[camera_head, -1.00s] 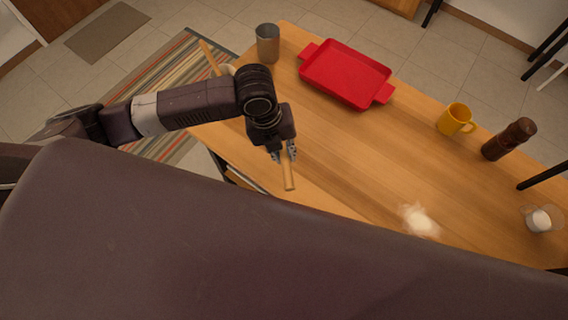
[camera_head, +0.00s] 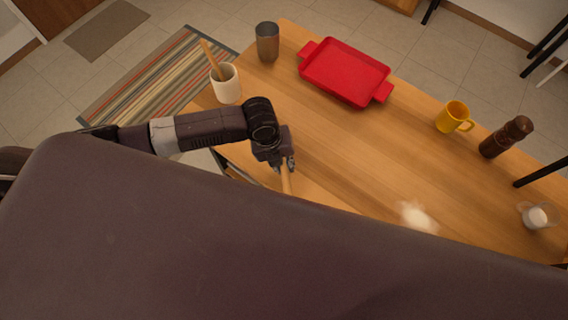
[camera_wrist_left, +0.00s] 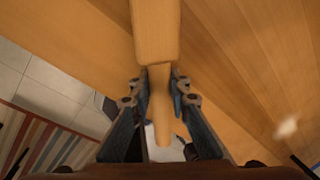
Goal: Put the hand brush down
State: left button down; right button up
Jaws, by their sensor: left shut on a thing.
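The wooden hand brush (camera_head: 286,182) is held in my left gripper (camera_head: 284,167) near the front edge of the table. In the head view only part of its pale handle shows; my own body hides the rest. In the left wrist view the brush (camera_wrist_left: 155,30) runs between the two fingers of my left gripper (camera_wrist_left: 160,78), which are shut on its narrow part. Its wide wooden part extends toward the top of that view. I cannot tell whether the brush touches the table (camera_head: 340,150). My right gripper is not in view.
A white powder patch (camera_head: 418,217) lies on the table. A red tray (camera_head: 345,72), grey metal cup (camera_head: 267,42), white crock (camera_head: 226,84) with a wooden utensil, yellow mug (camera_head: 453,117), brown mill (camera_head: 506,137) and small glass (camera_head: 537,216) stand around. The table's middle is clear.

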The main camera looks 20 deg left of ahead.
pick_arm(q)
jog(key=c, duration=2.1)
grip_release()
notch_tip(320, 180, up, 12)
jog(key=a+b, duration=0.1)
jog(key=a, duration=0.1)
jog(key=shift+s, duration=0.35)
jog(key=shift+a, duration=0.1)
